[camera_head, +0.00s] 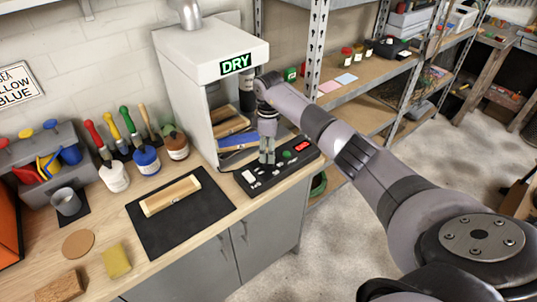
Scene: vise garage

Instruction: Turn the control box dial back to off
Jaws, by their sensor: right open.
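The control box (257,183) is a low black panel at the right end of the wooden bench, in front of the drying cabinet. It carries a white part (249,177) at its left end, a green button (287,154) and a red part (302,146) toward its right end. My right gripper (267,160) points down over the middle of the box, with its fingertips at or just above the panel. It is open. The dial is not clearly visible; the fingers cover that part of the panel. I cannot tell whether they touch it. My left gripper is not in view.
The white cabinet (188,83) with a lit DRY sign (236,64) stands right behind the box. A wooden block (170,195) lies on a black mat (150,237) to the left. Paint pots with brushes (147,160) stand behind it. Metal shelving (314,50) rises at the right.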

